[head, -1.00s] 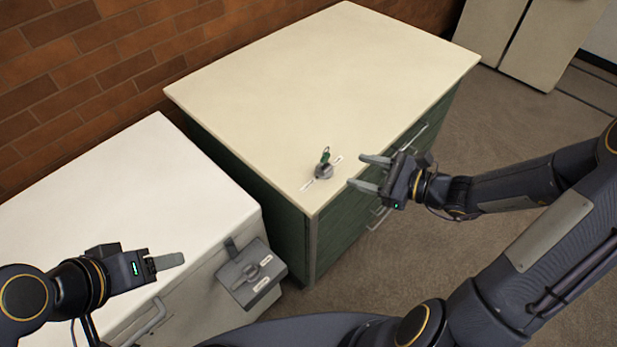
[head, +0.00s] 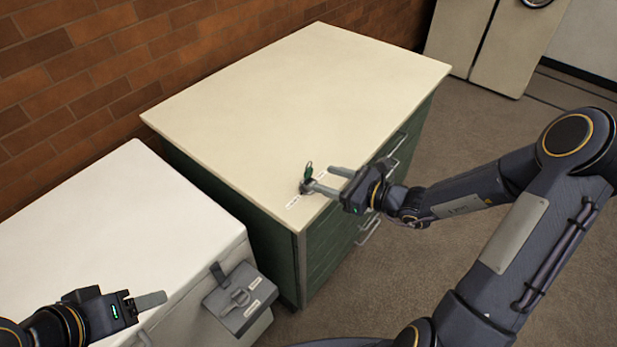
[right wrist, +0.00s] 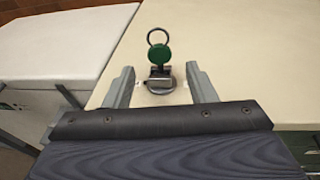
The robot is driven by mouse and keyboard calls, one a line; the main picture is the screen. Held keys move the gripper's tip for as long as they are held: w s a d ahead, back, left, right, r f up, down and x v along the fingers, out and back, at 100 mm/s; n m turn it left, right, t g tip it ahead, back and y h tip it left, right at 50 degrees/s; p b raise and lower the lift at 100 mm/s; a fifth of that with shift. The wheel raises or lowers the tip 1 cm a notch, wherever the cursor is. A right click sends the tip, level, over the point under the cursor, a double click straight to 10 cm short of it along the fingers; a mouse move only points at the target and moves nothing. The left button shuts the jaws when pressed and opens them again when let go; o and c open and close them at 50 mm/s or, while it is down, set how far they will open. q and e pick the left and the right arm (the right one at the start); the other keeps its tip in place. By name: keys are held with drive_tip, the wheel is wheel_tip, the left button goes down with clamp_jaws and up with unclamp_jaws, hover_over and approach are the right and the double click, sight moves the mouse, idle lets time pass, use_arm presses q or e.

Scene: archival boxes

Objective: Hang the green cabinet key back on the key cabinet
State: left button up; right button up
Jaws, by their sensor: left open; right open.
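The green key (head: 308,169) stands upright in a small round grey holder (head: 304,187) on the cream top of the green cabinet (head: 290,95), near its front corner. In the right wrist view the key's green head (right wrist: 159,57) carries a metal ring, and the holder shows below it. My right gripper (head: 324,178) is open, its fingers pointing at the key, one on each side in the wrist view. It does not grip the key. My left gripper (head: 160,299) is open and empty over the white cabinet's front edge. A grey box (head: 225,300), possibly the key cabinet, is fixed to that cabinet's side.
The white cabinet (head: 90,230) stands left of the green one. The grey box bears white labels and a key-like shape. Two white labels lie by the holder. A brick wall (head: 60,90) is behind, and pale doors (head: 520,50) stand at the back right.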

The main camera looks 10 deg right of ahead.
sight(310, 174)
drive_tip(key=shift+b+x, duration=0.7)
drive_tip(key=shift+x, duration=1.5)
drive_tip(key=c, duration=0.9)
wheel_tip(310, 174, up, 5)
drive_tip(key=p, duration=0.3)
drive_tip(key=shift+p, duration=0.35)
drive_tip(key=shift+r+p+v, duration=0.15)
drive_tip(key=shift+p+v, duration=0.7)
drive_tip(key=shift+v, duration=1.05)
drive_tip(key=shift+r+p+v, duration=0.15)
drive_tip(key=shift+p+v, duration=0.65)
drive_tip(key=shift+v, duration=1.1)
drive_tip(key=shift+r+p+v, duration=0.15)
drive_tip(key=shift+p+v, duration=0.7)
drive_tip(key=shift+v, duration=1.05)
